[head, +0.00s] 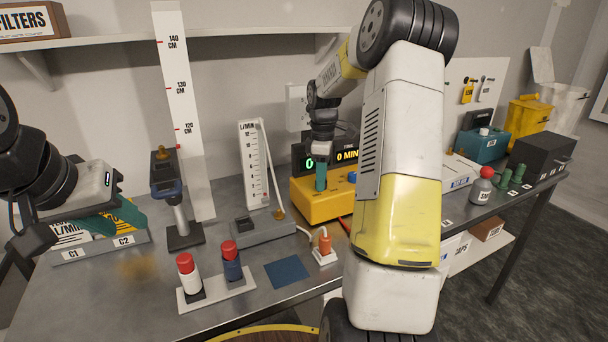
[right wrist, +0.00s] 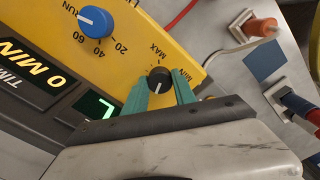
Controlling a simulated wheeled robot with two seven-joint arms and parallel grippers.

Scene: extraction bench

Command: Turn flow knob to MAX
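The flow knob (right wrist: 159,80) is a small black dial on the yellow pump box (right wrist: 215,25), with MAX and MIN printed beside it in the right wrist view. A pale mark shows on its lower side; the exact setting is hard to read. My right gripper (right wrist: 160,88) has its green fingers on either side of the knob, with narrow gaps visible, so it looks open around it. In the head view my right gripper (head: 321,174) points down at the yellow box (head: 318,208) and hides the knob. My left gripper (head: 105,219) is over the C1/C2 tray, its green fingers apart.
A blue timer knob (right wrist: 96,21) and lit displays (right wrist: 95,104) share the box. A flowmeter (head: 254,165) and a tall ruler (head: 180,110) stand left of it. Red-capped vials (head: 188,277), an orange plug (head: 325,242) and a blue pad (head: 287,272) lie in front.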

